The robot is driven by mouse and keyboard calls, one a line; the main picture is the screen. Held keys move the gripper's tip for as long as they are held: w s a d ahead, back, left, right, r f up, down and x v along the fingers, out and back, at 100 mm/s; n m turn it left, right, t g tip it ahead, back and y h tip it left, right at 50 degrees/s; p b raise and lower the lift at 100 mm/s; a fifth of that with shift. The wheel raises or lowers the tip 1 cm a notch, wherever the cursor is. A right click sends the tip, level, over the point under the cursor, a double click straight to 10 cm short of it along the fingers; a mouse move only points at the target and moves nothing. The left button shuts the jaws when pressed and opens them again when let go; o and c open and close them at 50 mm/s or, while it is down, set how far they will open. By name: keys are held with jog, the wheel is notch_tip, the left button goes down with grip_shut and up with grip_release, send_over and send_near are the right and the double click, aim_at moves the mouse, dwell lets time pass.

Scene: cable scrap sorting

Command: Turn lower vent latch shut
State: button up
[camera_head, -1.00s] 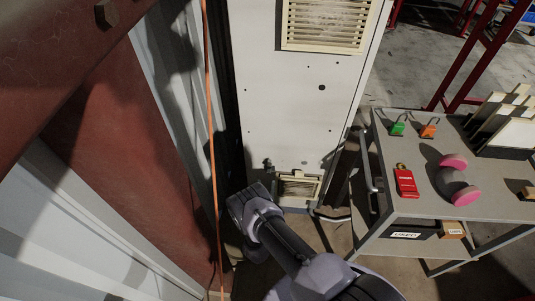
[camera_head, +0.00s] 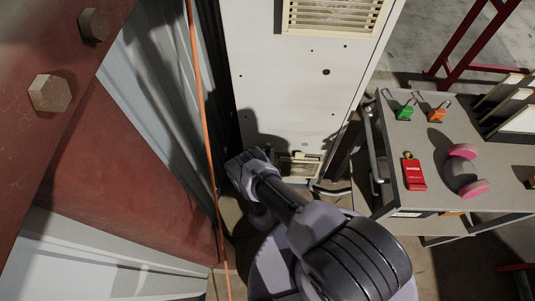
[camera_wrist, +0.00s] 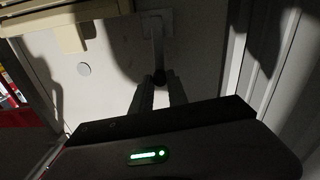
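The lower vent (camera_head: 300,166) is a cream louvred frame low on the pale cabinet, partly hidden behind my arm. Its frame also shows at the top left of the wrist view (camera_wrist: 75,15). Whether the fingers touch the knob cannot be told. In the head view my arm's end hides the latch.
A grey cart (camera_head: 440,205) with padlocks, a red tag and pink-ended ear muffs stands right of the cabinet (camera_head: 290,90). An orange cable (camera_head: 203,110) hangs left of my arm. A red steel beam (camera_head: 110,150) and corrugated wall panels close off the left.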

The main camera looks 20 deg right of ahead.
grip_shut()
jog(key=shift+w+r, duration=0.1)
jog(key=shift+w, duration=0.05)
dwell(0.9)
